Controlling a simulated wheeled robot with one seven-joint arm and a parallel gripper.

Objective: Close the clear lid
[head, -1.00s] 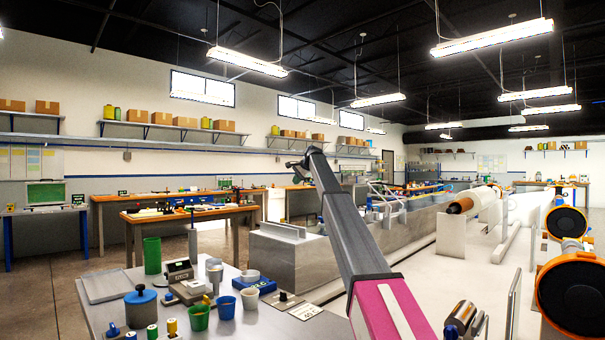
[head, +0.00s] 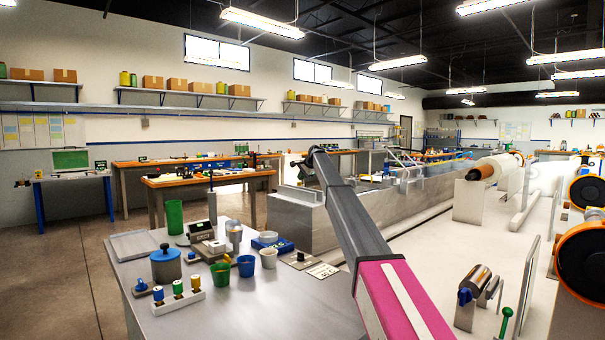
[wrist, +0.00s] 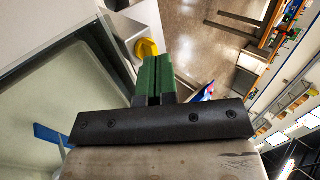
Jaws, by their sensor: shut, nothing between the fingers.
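My gripper shows in the wrist view as two green fingers (wrist: 157,78) pressed together and empty. In the head view my arm reaches toward the long grey bath (head: 415,205), and the fingers cannot be made out there. In the wrist view a pale, see-through-looking panel (wrist: 45,105) with a dark grey edge lies left of the fingers, apart from them. It may be the clear lid; I cannot tell for sure. A blue bar (wrist: 52,135) crosses its lower part. In the head view I cannot make out the lid or its angle.
A grey bench (head: 240,312) at front left holds a green cup (head: 174,217), a blue-lidded pot (head: 166,265) and several small cups. White rollers (head: 500,168) and large orange-rimmed discs (head: 583,255) stand at right. Bare floor (head: 60,270) lies at left.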

